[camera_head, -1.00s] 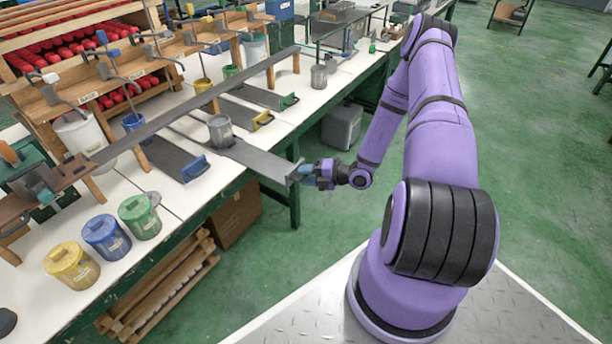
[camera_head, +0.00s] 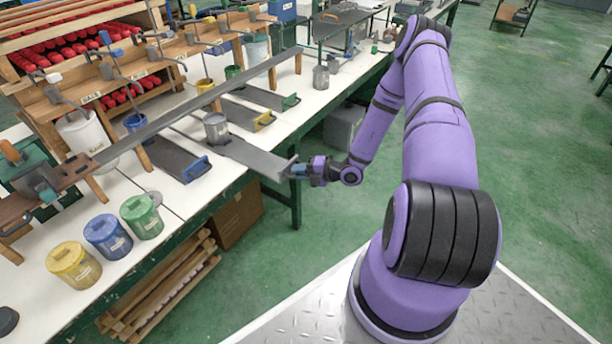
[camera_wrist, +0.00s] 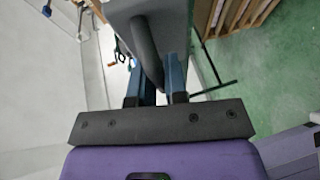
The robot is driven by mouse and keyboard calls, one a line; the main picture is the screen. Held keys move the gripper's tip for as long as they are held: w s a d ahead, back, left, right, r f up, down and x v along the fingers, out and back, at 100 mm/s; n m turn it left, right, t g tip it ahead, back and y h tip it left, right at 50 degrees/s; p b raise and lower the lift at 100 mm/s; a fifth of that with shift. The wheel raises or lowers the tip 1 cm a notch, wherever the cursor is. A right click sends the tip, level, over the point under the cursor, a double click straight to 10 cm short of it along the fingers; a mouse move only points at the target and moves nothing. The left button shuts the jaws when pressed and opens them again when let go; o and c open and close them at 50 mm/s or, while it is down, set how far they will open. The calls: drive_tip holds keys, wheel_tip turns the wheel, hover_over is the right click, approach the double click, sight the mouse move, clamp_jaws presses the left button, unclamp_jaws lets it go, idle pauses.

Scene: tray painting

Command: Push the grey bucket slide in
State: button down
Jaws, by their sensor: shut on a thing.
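The grey bucket slide (camera_head: 250,156) is a long flat grey board that sticks out past the bench's front edge. A grey metal bucket (camera_head: 215,126) stands upright on it, just short of the long raised rail. My gripper (camera_head: 298,170) is at the slide's outer end. In the wrist view, my gripper's blue fingers (camera_wrist: 160,78) are shut on the slide's dark curved handle (camera_wrist: 147,45).
The blue-handled slide (camera_head: 176,159) lies to the left and the yellow-handled slide (camera_head: 245,115) to the right. A long grey rail (camera_head: 200,101) crosses above them. Yellow (camera_head: 74,266), blue (camera_head: 108,236) and green (camera_head: 142,217) lidded pots stand at the front left.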

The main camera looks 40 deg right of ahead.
sight(259, 159)
drive_tip(key=w+a, duration=0.2)
drive_tip(key=w, duration=0.3)
drive_tip(key=w+a, duration=0.2)
drive_tip(key=w, duration=0.4)
drive_tip(key=w+a, duration=0.2)
drive_tip(key=w, duration=0.4)
drive_tip(key=shift+w+a, duration=0.1)
drive_tip(key=c, duration=1.2)
unclamp_jaws()
drive_tip(key=shift+o, duration=0.2)
drive_tip(key=v, duration=1)
drive_tip(key=shift+s+d, duration=0.25)
drive_tip(key=shift+s, duration=0.05)
